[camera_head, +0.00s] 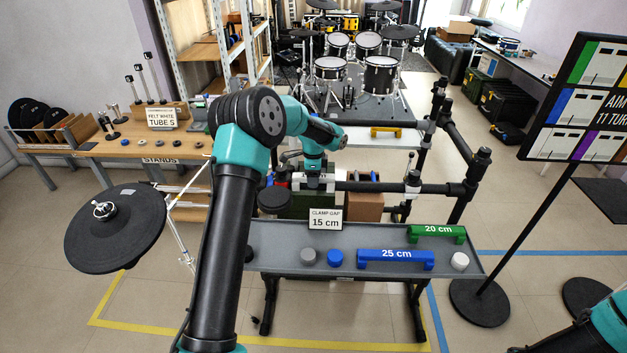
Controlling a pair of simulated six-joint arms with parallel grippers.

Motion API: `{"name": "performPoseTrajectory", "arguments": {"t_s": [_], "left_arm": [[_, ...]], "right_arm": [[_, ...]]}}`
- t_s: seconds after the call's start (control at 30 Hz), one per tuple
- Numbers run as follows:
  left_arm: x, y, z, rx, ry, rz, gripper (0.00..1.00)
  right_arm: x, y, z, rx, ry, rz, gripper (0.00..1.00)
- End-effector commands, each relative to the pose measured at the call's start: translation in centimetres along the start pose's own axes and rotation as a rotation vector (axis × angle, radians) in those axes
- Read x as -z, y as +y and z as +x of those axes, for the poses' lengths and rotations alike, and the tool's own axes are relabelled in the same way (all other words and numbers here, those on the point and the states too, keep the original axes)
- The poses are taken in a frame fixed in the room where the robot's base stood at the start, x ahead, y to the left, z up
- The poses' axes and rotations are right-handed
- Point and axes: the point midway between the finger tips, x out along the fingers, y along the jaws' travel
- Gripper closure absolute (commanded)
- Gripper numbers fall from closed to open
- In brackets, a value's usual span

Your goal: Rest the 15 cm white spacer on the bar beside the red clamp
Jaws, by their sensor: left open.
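My left gripper (314,184) points down at the left end of a black horizontal bar (385,187). It is open, and I see no object between its fingers, though the tips are small and partly merged with the bar. A white clamp (412,178) sits on the bar to the right. A small red part (282,174) shows left of the gripper; I cannot tell whether it is the red clamp. I cannot pick out a 15 cm white spacer. A card reading "CLAMP GAP 15 cm" (325,219) stands below the gripper. My right gripper is out of view.
A grey tray table (290,238) in front holds a green 20 cm spacer (436,234), a blue 25 cm spacer (395,259) and round grey, blue and white pieces. A black pad (115,228) is at left. Black upright posts (463,190) flank the bar's right end.

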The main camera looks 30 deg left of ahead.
Motion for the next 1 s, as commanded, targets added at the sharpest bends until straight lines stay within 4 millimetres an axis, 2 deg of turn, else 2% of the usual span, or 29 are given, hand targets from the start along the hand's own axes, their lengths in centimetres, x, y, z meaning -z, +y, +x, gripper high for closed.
{"name": "performPoseTrajectory", "arguments": {"t_s": [0.7, 0.83, 1.0], "left_arm": [[0.0, 0.0, -13.3, 0.002, 0.002, 0.001, 0.36], [0.1, 0.0, -14.9, 0.0, 0.001, 0.001, 0.36], [0.1, 0.0, -15.6, -0.002, 0.0, 0.001, 0.36]], "right_arm": [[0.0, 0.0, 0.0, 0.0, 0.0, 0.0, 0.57], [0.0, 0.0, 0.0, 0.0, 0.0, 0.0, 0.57], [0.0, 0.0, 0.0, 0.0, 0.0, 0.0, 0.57]]}}
